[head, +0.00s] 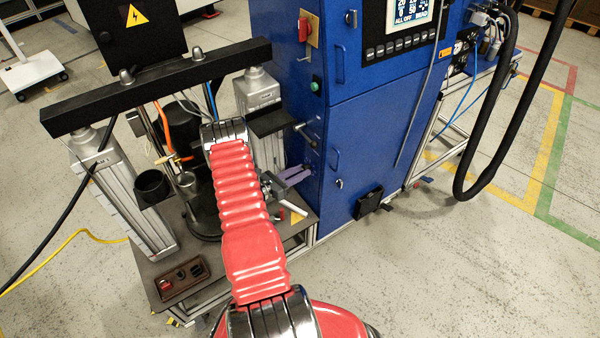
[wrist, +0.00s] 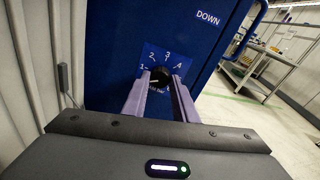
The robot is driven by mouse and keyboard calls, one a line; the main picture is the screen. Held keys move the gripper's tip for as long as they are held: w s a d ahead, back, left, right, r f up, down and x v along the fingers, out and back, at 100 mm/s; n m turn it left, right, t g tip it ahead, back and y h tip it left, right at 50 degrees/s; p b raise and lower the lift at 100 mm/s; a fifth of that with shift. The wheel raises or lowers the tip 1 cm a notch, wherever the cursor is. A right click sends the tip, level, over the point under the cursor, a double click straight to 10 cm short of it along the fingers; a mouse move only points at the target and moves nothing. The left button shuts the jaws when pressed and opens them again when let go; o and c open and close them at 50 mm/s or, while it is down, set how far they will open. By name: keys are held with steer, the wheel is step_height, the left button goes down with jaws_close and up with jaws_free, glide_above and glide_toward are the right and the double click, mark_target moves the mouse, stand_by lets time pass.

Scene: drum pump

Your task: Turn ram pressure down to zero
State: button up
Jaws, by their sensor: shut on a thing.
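In the wrist view, a round black knob (wrist: 161,74) sits on a blue dial plate (wrist: 168,59) marked with white numbers 1 to 4. The plate is on the blue cabinet's face. The two purple fingers of my gripper (wrist: 160,82) reach the knob from either side and are shut on it. A pale mark shows low on the left of the knob; its exact setting is hard to read. In the head view, my gripper's purple fingers (head: 297,174) reach the side of the blue cabinet (head: 355,145), and the knob is hidden there.
The word DOWN stands on the cabinet at upper right in the wrist view. In the head view, a black crossbar (head: 160,85) on silver columns stands left of my arm. A small button box (head: 180,277) lies below it. A black hose (head: 485,150) hangs at right.

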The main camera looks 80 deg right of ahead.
steer(key=shift+a+n, duration=0.1)
steer(key=shift+n, duration=0.7)
steer(key=o, duration=1)
steer(key=shift+o, duration=0.2)
steer(key=v, duration=0.7)
steer(key=shift+w, duration=0.2)
steer(key=shift+a, duration=0.1)
